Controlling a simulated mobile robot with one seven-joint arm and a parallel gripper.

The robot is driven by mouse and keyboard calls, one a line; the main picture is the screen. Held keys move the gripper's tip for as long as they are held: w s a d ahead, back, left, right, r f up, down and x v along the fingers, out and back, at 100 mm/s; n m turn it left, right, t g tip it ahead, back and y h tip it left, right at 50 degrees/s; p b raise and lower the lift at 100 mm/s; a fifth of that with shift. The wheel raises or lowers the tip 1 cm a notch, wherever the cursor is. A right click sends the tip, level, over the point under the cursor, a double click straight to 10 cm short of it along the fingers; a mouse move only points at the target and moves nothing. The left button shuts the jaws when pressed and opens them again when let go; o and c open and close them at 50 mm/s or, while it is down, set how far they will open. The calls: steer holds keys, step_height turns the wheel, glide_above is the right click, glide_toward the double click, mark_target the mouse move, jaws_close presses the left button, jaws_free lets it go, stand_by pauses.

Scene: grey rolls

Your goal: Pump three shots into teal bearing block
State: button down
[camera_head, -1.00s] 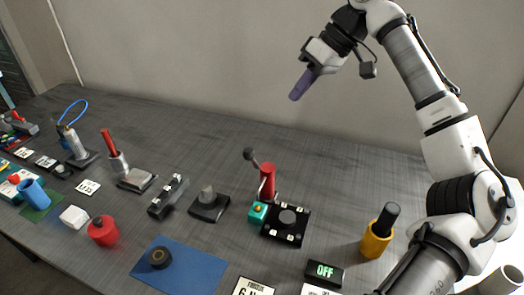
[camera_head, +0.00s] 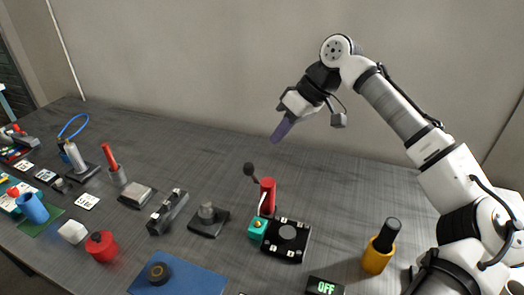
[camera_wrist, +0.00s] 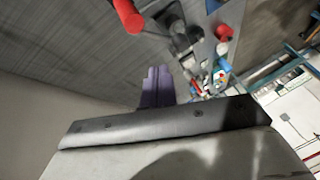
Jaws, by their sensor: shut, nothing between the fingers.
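The teal bearing block (camera_head: 257,228) sits on the table at the centre, with a small orange-yellow fitting on its top. Just behind it stands a red upright cylinder (camera_head: 267,194) with a dark-knobbed lever (camera_head: 249,170) leaning to the left, which looks like the pump. A pale spout-like line runs from the cylinder towards the block. My gripper (camera_head: 279,133) is up in the air above and behind them, well clear of the table. Its purple fingers are together and empty. They also show in the wrist view (camera_wrist: 158,88).
A black plate with a round dial (camera_head: 287,238) adjoins the block on the right. A grey pedestal (camera_head: 208,219), blue mat (camera_head: 195,279) and red pot (camera_head: 101,246) lie left. The table behind the red cylinder is clear.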

mark_target(253, 176)
steer(key=s+a+f+p, duration=0.1)
steer(key=a+f, duration=0.3)
steer(key=shift+s+f, duration=0.25)
steer(key=shift+s, duration=0.15)
steer(key=shift+a+f, duration=0.1)
steer(key=shift+a, duration=0.1)
